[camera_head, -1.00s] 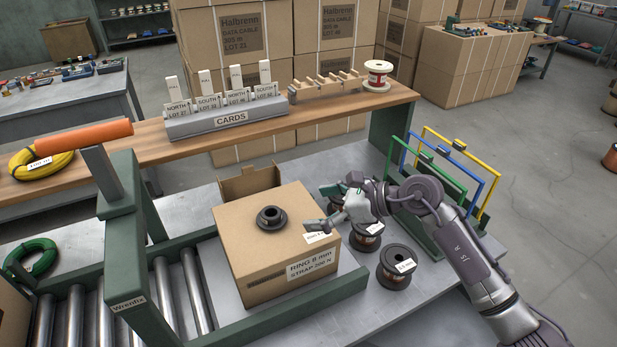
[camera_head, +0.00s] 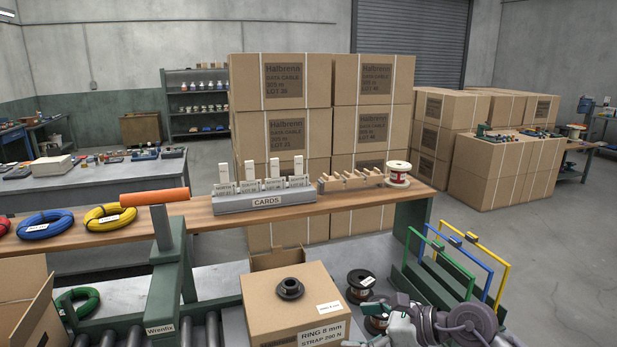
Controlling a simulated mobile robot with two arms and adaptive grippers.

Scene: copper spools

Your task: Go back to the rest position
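My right gripper (camera_head: 383,322) is low in the camera_head view, right of the cardboard box (camera_head: 268,308) and partly cut off by the bottom edge. Its fingers look spread, with nothing seen between them. A black ring-shaped piece (camera_head: 290,289) lies on top of the box, and a small white label (camera_head: 328,307) is near the box's right edge. Black-flanged copper spools (camera_head: 359,282) stand behind the gripper, one partly hidden by it. My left gripper is not in view.
Green, blue and yellow frames (camera_head: 490,270) stand close behind my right arm. A wooden shelf (camera_head: 330,202) with the grey CARDS holder (camera_head: 262,201) and a white-flanged spool (camera_head: 398,173) runs behind the box. Open floor lies at right.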

